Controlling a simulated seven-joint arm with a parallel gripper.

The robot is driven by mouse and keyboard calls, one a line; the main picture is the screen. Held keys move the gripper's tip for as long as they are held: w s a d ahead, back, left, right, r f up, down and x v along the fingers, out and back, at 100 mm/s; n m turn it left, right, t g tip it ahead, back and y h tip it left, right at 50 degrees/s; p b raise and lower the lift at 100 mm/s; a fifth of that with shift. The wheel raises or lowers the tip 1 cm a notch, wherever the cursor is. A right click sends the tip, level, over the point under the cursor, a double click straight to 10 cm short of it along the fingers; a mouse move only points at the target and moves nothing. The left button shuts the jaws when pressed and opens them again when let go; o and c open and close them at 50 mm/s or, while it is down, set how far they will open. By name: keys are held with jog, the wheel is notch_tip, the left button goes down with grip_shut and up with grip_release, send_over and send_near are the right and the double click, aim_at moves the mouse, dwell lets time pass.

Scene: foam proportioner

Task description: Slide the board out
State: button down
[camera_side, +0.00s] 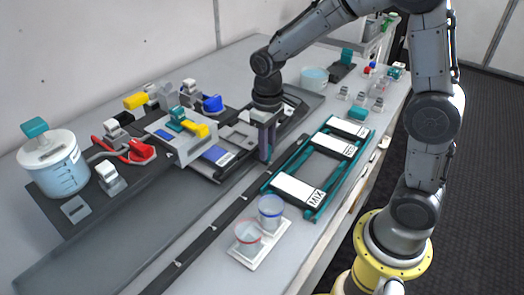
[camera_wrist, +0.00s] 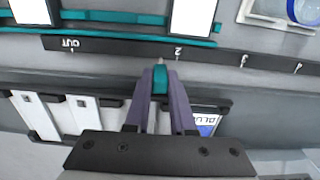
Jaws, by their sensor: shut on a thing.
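My gripper (camera_side: 265,158) points straight down, with its purple fingers shut on a small teal tab (camera_wrist: 160,78) in the wrist view. The tab stands by a dark strip (camera_wrist: 120,46) with white marks, one reading OUT; this strip runs along the bench in the side view too (camera_side: 206,237). Just right of the gripper in the side view lies a teal-railed frame (camera_side: 318,205) holding dark boards with white panels. The front panel (camera_side: 297,190) reads MIX. What the tab is attached to is hidden by my fingers.
Two cups (camera_side: 247,237) stand on a white tray near the front of the strip. A grey block unit with a yellow lever (camera_side: 197,129) stands left of my gripper. A tub of blue liquid (camera_side: 54,166) is at far left.

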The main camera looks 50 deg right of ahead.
jog(key=d, duration=1.3)
jog(key=shift+d, duration=0.1)
jog(key=shift+d+r, duration=0.1)
jog(key=c, duration=0.8)
grip_release()
jog(key=shift+o, duration=0.2)
notch_tip(320, 180, up, 14)
